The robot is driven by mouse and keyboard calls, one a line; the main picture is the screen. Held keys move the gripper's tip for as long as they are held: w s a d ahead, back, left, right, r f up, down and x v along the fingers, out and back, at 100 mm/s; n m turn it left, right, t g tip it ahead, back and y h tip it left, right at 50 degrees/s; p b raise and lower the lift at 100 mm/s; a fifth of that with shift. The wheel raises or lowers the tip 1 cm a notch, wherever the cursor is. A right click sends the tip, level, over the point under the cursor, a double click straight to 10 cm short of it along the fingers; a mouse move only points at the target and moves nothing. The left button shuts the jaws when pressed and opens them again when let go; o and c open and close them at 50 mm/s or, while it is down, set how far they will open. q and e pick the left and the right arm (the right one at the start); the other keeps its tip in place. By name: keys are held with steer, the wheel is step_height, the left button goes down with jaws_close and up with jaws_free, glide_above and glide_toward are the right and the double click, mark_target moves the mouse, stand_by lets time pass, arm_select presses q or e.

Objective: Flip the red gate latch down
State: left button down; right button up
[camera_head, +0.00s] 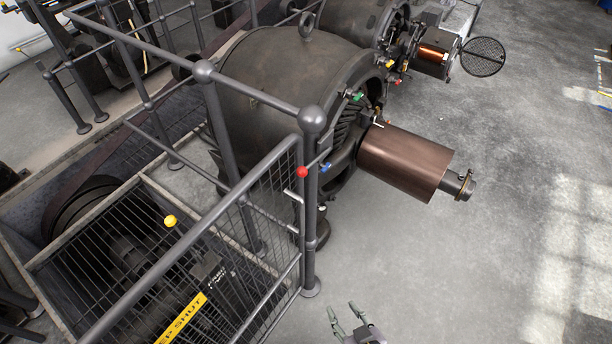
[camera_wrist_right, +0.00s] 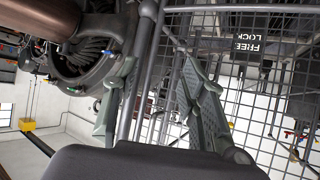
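The red latch knob (camera_head: 302,171) sits near the top of the gate post (camera_head: 310,230), beside the top corner of the mesh gate (camera_head: 230,250) in the head view. A short metal lever (camera_head: 293,195) shows just below it. My right gripper (camera_head: 345,312) is low at the bottom edge, right of the post and well apart from the knob. In the wrist view its two fingers (camera_wrist_right: 160,75) are spread with nothing held between them. Gate mesh and bars show beyond them. I cannot pick out the latch knob surely there. My left gripper is not in view.
A large dynamo (camera_head: 270,70) with a copper-brown drum (camera_head: 405,162) stands behind the post. A blue handle (camera_head: 325,167) is close to the red knob. A yellow knob (camera_head: 170,221) and yellow sign (camera_head: 182,318) are at left. Floor (camera_head: 470,270) at right is clear.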

step_height(320, 180, up, 15)
steer(key=w+a+t+y, duration=0.1)
steer(key=w+a+t, duration=0.2)
steer(key=t+y, duration=0.2)
steer(key=t, duration=0.1)
glide_toward(304, 176)
steer(key=p+x, duration=0.5)
steer(key=x, duration=0.4)
steer(key=shift+c, duration=0.5)
jaws_close()
steer(key=shift+r, duration=0.1)
